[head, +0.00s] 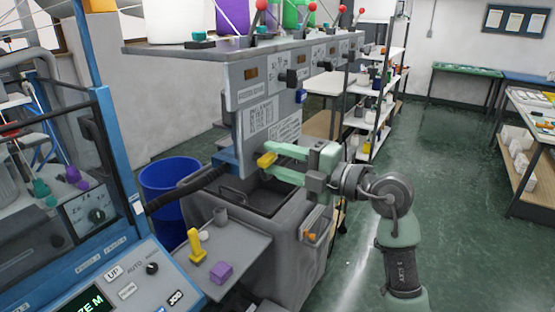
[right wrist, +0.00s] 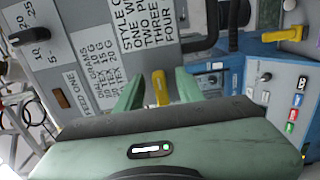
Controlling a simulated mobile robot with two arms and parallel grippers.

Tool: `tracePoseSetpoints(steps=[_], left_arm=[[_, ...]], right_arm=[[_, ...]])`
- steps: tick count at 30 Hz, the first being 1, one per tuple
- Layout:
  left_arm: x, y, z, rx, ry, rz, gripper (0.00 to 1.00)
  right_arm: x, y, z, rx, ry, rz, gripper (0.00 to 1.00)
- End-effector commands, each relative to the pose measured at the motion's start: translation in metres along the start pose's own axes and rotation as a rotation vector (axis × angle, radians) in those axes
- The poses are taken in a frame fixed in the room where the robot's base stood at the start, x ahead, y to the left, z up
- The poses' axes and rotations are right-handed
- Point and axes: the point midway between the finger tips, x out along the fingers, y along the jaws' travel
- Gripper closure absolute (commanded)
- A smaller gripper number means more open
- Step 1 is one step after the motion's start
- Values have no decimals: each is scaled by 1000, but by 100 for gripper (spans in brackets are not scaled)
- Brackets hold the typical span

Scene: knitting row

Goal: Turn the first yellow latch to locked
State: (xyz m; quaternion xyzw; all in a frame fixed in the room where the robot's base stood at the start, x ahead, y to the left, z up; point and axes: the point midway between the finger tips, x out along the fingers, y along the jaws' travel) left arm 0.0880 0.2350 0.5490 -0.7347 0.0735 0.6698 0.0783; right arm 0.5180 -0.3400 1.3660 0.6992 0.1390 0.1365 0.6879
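The yellow latch (head: 266,160) is on the grey machine's front, below the printed labels. In the right wrist view it is a yellow bar (right wrist: 160,88) standing upright in the picture. My right gripper (head: 273,159) has pale green fingers spread to either side of the latch. In the right wrist view the open fingers (right wrist: 155,90) show a gap on both sides of the bar, and I see no contact. The latch's base is partly hidden in the head view. My left gripper is not in view.
A grey side shelf (head: 238,244) holds a yellow upright piece (head: 195,246) and a purple block (head: 221,273). A dark bar (head: 187,190) runs to the left of the latch. A blue bin (head: 170,181) stands behind. Open green floor (head: 450,185) lies right.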

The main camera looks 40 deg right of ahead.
Motion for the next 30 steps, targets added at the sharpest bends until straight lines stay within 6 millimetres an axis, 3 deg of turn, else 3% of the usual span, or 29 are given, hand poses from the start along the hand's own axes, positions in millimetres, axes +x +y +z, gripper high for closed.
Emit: tracePoseSetpoints(steps=[8, 21, 30], left_arm=[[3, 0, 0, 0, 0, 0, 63], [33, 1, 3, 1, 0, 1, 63], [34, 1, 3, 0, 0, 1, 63]], right_arm=[[-4, -1, 0, -1, 0, 0, 62], [-70, -3, 1, -1, -2, -2, 62], [-78, 0, 0, 0, 0, 0, 62]])
